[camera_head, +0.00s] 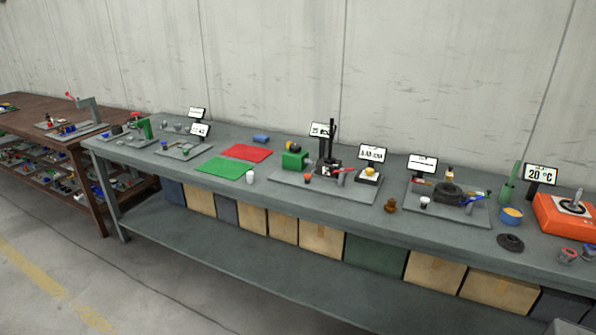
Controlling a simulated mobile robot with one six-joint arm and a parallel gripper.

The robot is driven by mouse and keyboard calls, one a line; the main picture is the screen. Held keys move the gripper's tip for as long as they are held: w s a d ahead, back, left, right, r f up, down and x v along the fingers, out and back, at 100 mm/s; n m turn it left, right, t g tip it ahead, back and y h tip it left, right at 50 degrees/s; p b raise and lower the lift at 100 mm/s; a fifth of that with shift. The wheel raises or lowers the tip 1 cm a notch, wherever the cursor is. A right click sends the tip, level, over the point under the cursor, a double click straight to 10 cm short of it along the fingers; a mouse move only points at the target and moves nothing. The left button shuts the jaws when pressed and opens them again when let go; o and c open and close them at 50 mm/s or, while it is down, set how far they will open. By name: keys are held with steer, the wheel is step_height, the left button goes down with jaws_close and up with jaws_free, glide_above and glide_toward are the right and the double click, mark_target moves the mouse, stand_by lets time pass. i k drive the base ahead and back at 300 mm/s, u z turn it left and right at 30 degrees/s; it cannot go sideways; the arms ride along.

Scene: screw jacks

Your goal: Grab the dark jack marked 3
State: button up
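No number 3 can be read on anything in this view, so I cannot tell which thing is the dark jack. A dark round stepped piece (510,242) sits near the front edge of the grey bench (330,215) at the right. A small brown piece (390,205) stands further left near the same edge. A black upright device (329,150) stands on a grey plate at the bench's middle. My gripper is not in view.
An orange device (566,214) stands at the bench's right end. Red (247,152) and green (220,169) mats lie left of middle. Boxes (320,238) line the lower shelf. A brown table (62,120) with small parts stands at left. The floor (60,270) in front is clear.

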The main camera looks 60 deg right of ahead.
mark_target(322, 165)
steer(key=z, duration=0.15)
steer(key=k, duration=0.15)
steer(key=u, duration=1.65)
steer(key=k, duration=0.4)
steer(key=z, duration=0.7)
steer(key=k, duration=0.55)
steer(key=z, duration=0.65)
steer(key=k, duration=0.5)
steer(key=z, duration=0.9)
steer(key=i, duration=0.55)
steer(key=z, duration=0.1)
